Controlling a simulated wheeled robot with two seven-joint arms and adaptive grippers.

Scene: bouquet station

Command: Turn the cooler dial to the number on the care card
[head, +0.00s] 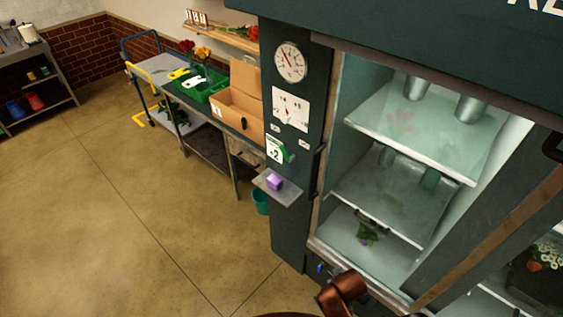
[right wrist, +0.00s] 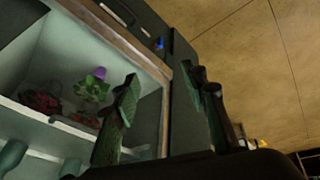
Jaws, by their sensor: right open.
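The cooler dial (head: 290,109) is on a white square plate on the dark cooler column, with several marks around it. Its marks and exact setting are too small to read. Below it, a white card (head: 274,150) shows a large 2 beside a green piece (head: 288,152); this looks like the care card. My right gripper (right wrist: 165,110) is open in the right wrist view, with nothing between its fingers. The cooler front is behind it, and the dial is not visible there. My left gripper is not in view.
A round gauge (head: 291,62) is above the dial. A small ledge (head: 287,197) below the card holds a purple block (head: 275,183). The cooler's glass shelves (head: 420,133) are at right. A workbench with a cardboard box (head: 235,112) stands behind. The floor at left is clear.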

